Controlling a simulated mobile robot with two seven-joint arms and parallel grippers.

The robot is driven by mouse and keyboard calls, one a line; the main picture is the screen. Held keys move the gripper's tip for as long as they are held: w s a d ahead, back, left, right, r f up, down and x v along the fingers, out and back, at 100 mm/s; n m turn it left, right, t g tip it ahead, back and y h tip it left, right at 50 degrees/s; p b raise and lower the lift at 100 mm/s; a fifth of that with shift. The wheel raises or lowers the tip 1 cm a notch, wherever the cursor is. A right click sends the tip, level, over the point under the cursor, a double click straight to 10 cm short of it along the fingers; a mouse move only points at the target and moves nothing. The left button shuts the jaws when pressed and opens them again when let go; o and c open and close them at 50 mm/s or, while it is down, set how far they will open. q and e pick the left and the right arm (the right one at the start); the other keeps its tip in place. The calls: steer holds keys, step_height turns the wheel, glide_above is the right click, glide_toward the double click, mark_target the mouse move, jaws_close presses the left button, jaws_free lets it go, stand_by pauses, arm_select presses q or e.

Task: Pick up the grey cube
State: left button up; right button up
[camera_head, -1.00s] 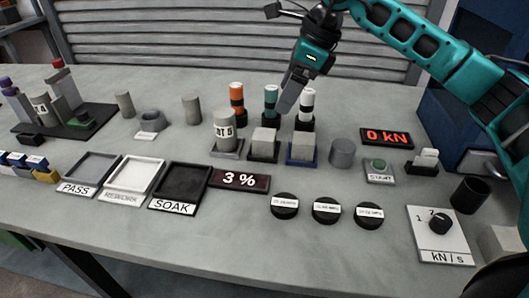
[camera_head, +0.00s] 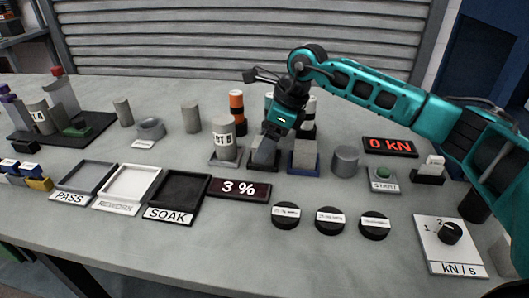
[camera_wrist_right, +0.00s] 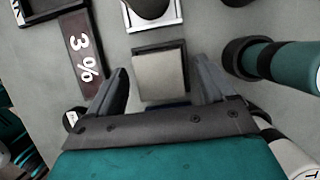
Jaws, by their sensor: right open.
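In the right wrist view this grey cube (camera_wrist_right: 160,76) lies between the two fingers of my right gripper (camera_wrist_right: 160,68). The fingers are open, with a gap on each side of the cube, and point down over it. A second grey cube (camera_head: 303,152) sits on a blue base (camera_head: 302,170) just to the right. My left gripper is not in view.
A labelled grey cylinder (camera_head: 224,138) stands close left of the gripper. Orange-black (camera_head: 237,109) and other banded bottles stand behind. The 3 % display (camera_head: 240,188) and black discs (camera_head: 330,221) lie in front. A grey cylinder (camera_head: 345,160) stands right.

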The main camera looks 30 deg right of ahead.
steer(key=shift+w+a+f, duration=0.15)
steer(key=shift+a+f, duration=0.1)
steer(key=shift+f, duration=0.4)
steer(key=shift+c, duration=0.2)
steer(key=shift+r, duration=0.1)
steer(key=c, duration=1.2)
